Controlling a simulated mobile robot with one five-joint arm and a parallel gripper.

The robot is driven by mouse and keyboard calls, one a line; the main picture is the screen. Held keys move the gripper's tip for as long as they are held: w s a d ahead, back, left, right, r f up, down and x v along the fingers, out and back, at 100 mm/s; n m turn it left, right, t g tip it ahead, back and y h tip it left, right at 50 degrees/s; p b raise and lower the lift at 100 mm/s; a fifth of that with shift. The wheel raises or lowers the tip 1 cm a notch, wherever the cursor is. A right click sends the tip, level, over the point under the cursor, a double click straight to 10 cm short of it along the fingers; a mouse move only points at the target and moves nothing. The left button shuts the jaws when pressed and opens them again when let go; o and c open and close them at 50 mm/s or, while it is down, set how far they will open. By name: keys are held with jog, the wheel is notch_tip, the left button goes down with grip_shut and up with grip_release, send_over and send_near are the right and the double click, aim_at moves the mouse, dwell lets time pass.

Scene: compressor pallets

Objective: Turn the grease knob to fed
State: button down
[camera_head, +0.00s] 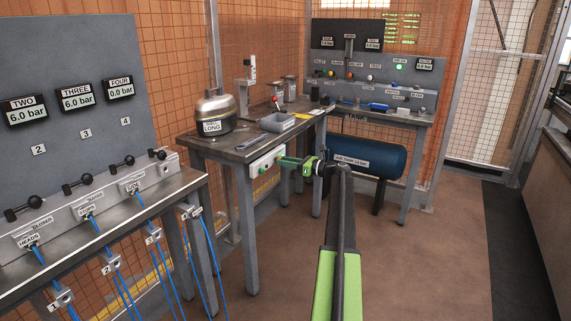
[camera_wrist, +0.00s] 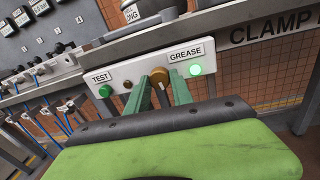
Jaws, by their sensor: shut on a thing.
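The grease knob (camera_wrist: 160,77) is brass-brown and sits on a white panel (camera_wrist: 128,73) at the table's front edge, left of the GREASE label (camera_wrist: 186,54). My gripper (camera_wrist: 160,86) is shut on the knob, with one green finger on each side of it. The fingers hide part of the knob, and its pointer and any position marks cannot be made out. A green lamp (camera_wrist: 196,69) is lit right of the knob. In the head view my gripper (camera_head: 284,161) reaches the panel (camera_head: 265,162) from the right; the knob is too small to tell there.
On the panel, a green TEST button (camera_wrist: 105,91) and a small brown part (camera_wrist: 127,84) lie left of the knob. A blue air tank (camera_head: 366,158) is behind. Open floor lies right.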

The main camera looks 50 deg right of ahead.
jog(key=shift+m, duration=0.8)
jog(key=c, duration=1.1)
grip_release()
jog(key=v, duration=1.7)
jog(key=shift+s+d+f, duration=0.15)
jog(key=shift+s, duration=0.1)
